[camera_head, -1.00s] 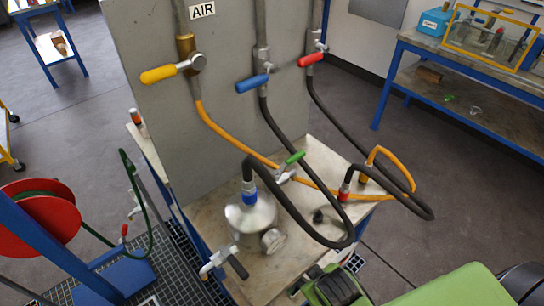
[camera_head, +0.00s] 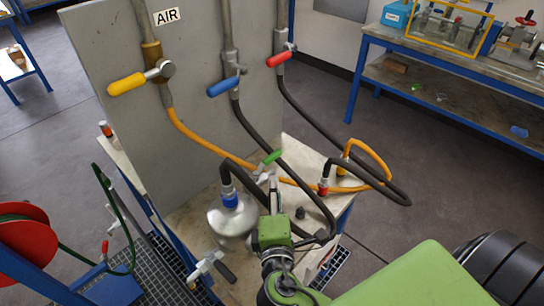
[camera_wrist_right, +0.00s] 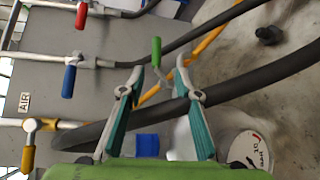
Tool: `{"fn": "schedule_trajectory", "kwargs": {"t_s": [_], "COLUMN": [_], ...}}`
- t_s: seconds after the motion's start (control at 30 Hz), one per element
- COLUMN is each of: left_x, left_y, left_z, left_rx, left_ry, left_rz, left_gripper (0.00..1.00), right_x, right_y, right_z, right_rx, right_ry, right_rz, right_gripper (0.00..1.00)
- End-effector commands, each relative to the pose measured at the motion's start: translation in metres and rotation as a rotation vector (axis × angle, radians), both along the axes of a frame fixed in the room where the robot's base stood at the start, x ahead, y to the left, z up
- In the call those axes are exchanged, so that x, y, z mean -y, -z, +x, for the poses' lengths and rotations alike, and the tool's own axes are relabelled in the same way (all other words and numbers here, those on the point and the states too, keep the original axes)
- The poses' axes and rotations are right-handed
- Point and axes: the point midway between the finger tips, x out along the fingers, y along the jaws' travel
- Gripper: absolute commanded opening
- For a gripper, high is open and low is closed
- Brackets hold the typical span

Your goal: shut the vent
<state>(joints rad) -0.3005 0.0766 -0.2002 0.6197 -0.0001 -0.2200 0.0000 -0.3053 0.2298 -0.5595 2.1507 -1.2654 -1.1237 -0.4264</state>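A small valve with a green lever (camera_head: 272,157) sits at the top of the silver vessel (camera_head: 228,220), beside the blue-collared hose fitting (camera_head: 229,198). Which valve is the vent is not labelled. A second valve with a black lever (camera_head: 225,271) is low on the vessel's left. My right gripper (camera_head: 272,182) reaches over the vessel, just in front of the green lever. In the right wrist view its two fingers (camera_wrist_right: 158,68) are spread apart and empty. The green lever (camera_wrist_right: 156,50) shows between and beyond the fingertips; contact is not visible. My left gripper is not in view.
Yellow (camera_head: 127,84), blue (camera_head: 224,86) and red (camera_head: 279,59) levers are on pipes on the grey panel (camera_head: 105,60). Black hoses (camera_head: 262,130) and an orange hose (camera_head: 200,140) cross near the gripper. A dial gauge (camera_wrist_right: 248,150) is close below it.

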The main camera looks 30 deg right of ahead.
Motion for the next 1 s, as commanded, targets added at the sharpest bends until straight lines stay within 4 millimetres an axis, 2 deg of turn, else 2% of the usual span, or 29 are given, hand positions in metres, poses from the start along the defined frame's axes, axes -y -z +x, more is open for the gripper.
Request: {"fn": "schedule_trajectory", "kwargs": {"t_s": [0.13,0.27,0.7,1.0], "left_x": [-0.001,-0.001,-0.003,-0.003], "left_y": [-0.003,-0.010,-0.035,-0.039], "left_z": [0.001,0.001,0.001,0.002], "left_rx": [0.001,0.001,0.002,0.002], "left_ry": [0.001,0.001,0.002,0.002], "left_rz": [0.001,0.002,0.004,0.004], "left_gripper": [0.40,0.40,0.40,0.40], "right_x": [0.000,0.009,0.049,0.058], "right_y": [-0.005,-0.005,0.008,0.014], "right_z": [0.008,0.024,0.103,0.124], "right_rx": [0.012,0.013,0.010,0.010], "right_ry": [-0.012,-0.010,-0.007,-0.009], "right_rz": [-0.032,-0.034,-0.030,-0.026], "right_gripper": [0.31,0.31,0.31,0.31]}}
